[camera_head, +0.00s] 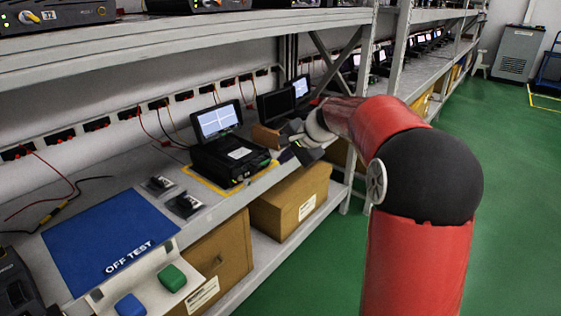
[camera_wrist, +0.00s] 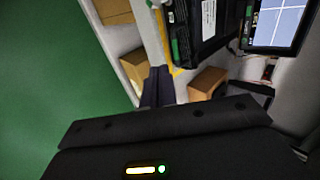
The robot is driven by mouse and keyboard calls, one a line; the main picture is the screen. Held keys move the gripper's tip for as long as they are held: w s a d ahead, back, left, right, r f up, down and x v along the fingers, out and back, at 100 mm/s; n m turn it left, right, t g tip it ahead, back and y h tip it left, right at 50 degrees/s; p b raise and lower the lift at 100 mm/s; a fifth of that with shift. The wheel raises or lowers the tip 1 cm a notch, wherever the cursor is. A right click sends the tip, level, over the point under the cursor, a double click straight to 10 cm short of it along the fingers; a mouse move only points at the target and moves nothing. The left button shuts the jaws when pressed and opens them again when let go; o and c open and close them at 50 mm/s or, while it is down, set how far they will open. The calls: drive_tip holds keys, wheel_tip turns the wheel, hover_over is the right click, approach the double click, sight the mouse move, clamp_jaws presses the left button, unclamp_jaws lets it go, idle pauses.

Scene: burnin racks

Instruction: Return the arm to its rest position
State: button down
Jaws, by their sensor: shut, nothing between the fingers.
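My red and black arm reaches from the lower right of the head view toward the shelf. My gripper (camera_head: 307,153) is at its end, over the front edge of the shelf, just right of a black device with a lit screen (camera_head: 230,158). The gripper is shut and empty. In the wrist view the gripper fingers (camera_wrist: 157,87) show together as a dark shape near the shelf edge, with the device (camera_wrist: 200,30) beyond them. Whether the gripper touches the shelf or the device cannot be told.
A blue OFF TEST mat (camera_head: 110,238) lies on the shelf at the left. A small brown box (camera_head: 267,136) stands by the gripper. Cardboard boxes (camera_head: 290,203) sit on the lower shelf. A rack upright (camera_head: 401,48) stands behind the arm. Green floor (camera_head: 515,190) is clear at the right.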

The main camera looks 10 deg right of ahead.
drive_tip(key=v, duration=0.8)
drive_tip(key=s+a+f+n+g+h, duration=0.1)
drive_tip(key=s+a+n, duration=0.15)
drive_tip(key=s, duration=0.45)
drive_tip(key=s+a+n+h, duration=0.1)
drive_tip(key=s+a+n, duration=0.15)
drive_tip(key=s, duration=0.55)
drive_tip(key=s+f+n+h, duration=0.1)
drive_tip(key=s+f, duration=0.3)
drive_tip(key=s, duration=0.4)
drive_tip(key=s+f+n+h, duration=0.1)
drive_tip(key=s+f+n, duration=0.3)
drive_tip(key=s, duration=0.4)
drive_tip(key=shift+s+a+n+h, duration=0.3)
drive_tip(key=shift+s+a+h, duration=0.05)
drive_tip(key=shift+s+h, duration=0.05)
